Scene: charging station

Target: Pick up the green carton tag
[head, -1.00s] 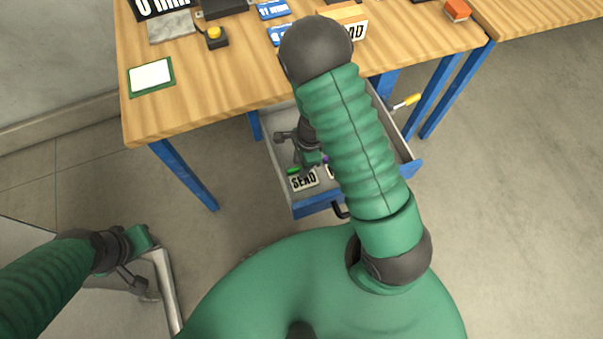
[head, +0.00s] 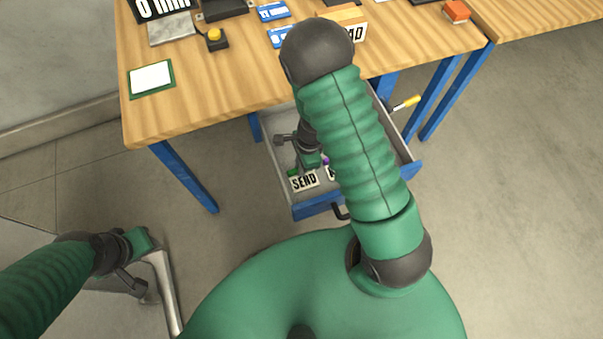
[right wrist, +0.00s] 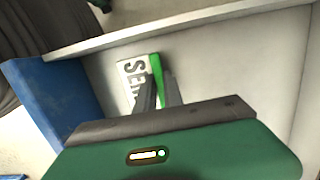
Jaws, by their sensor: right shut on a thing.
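The green carton tag (right wrist: 157,70) is a thin bright green strip in the right wrist view, between the two dark fingers of my right gripper (right wrist: 160,88). A small green part of the tag also shows in the head view (head: 293,172), inside the open drawer. My right gripper (head: 298,168) reaches down into the drawer and is shut on the tag. A white SEND card (head: 304,181) lies right beside the tag; it also shows in the right wrist view (right wrist: 131,82). My left gripper (head: 138,285) hangs low at the left, away from the drawer; its jaws are unclear.
The grey drawer has a blue front (head: 322,206) and walls around my gripper. A purple item (head: 326,161) and another lettered card lie near it, partly hidden by my arm. The wooden table (head: 215,88) overhangs the drawer's back, with a yellow button (head: 214,34) on it.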

